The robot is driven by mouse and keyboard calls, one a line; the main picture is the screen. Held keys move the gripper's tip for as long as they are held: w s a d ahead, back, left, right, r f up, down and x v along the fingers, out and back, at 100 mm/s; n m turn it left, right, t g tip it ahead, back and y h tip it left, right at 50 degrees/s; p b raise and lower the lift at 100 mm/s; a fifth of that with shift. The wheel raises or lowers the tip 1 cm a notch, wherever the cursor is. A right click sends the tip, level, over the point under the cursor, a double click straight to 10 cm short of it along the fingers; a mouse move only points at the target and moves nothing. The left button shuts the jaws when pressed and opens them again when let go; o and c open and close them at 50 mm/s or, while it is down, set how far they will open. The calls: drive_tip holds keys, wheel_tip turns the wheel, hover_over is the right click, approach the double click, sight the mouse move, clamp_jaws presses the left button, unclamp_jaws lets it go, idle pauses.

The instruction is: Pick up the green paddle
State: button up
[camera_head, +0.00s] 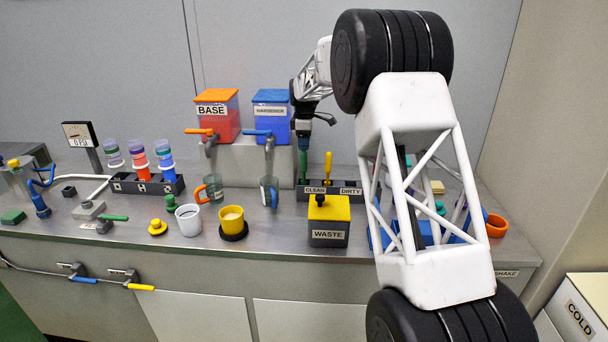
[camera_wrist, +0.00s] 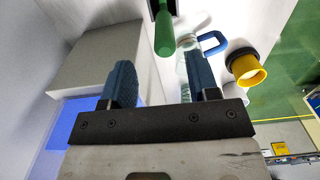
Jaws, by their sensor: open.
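The green paddle (camera_head: 303,163) stands upright at the CLEAN end of the dark holder (camera_head: 344,196) in the head view. Its green handle (camera_wrist: 164,32) shows in the wrist view, ahead of and roughly between my fingers. My gripper (camera_wrist: 160,66) is open, with two blue fingers spread and nothing between them. In the head view my gripper (camera_head: 304,127) is just above the top of the paddle. Whether a finger touches the handle cannot be told. The paddle's lower end is hidden.
A yellow paddle (camera_head: 328,166) stands right of the green one. The WASTE box (camera_head: 328,233) is in front of the holder. BASE (camera_head: 218,118) and blue hardener (camera_head: 271,118) dispensers stand behind left. A glass cup (camera_head: 268,192) and yellow cup (camera_head: 232,219) are left. My arm hides the counter's right part.

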drive_tip(key=shift+f, duration=1.3)
hover_over(304, 175)
drive_tip(key=w, duration=0.1)
drive_tip(key=shift+a+f, duration=0.2)
drive_tip(key=shift+f, duration=2.35)
drive_tip(key=c, duration=1)
